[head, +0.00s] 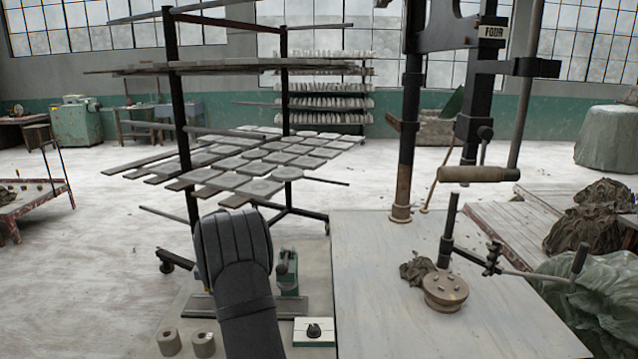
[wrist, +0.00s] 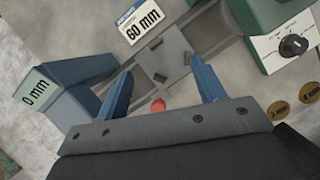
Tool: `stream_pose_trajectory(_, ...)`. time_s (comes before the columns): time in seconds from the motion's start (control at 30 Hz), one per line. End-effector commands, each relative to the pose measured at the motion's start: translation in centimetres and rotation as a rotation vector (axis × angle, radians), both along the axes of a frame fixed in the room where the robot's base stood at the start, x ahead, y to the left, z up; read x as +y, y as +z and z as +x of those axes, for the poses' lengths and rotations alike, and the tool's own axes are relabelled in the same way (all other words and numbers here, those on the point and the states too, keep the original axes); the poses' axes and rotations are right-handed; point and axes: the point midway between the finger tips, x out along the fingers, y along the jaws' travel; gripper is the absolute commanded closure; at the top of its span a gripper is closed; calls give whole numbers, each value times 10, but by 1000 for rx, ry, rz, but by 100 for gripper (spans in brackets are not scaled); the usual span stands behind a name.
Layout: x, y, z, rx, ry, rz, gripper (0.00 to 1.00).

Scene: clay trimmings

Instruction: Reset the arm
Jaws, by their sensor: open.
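My gripper (wrist: 163,86) shows in the wrist view with its two blue fingers spread apart. No object is clasped between them. A small red piece (wrist: 158,104) shows between the finger bases; I cannot tell what it belongs to. Past the fingertips is a grey metal plate on a rail (wrist: 163,55). In the head view my dark arm rises at the lower middle and hides part of the bench; its fingers are hidden there.
In the wrist view a blue block labelled 0 mm (wrist: 36,88) stands left, a 60 mm label (wrist: 138,20) lies above, and a dial box (wrist: 292,45) is right. In the head view a rack of tiles (head: 260,165) stands behind and a lever press (head: 446,290) sits right.

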Motion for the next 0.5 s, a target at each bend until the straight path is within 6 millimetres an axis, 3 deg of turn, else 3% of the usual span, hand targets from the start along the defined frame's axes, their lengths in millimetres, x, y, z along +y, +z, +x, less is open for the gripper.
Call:
stream_pose_trajectory(0.1, -14, -2, 16, 0, 0, -1, 37)
stream_pose_trajectory(0.5, -12, -86, 13, 3, 1, -2, 37)
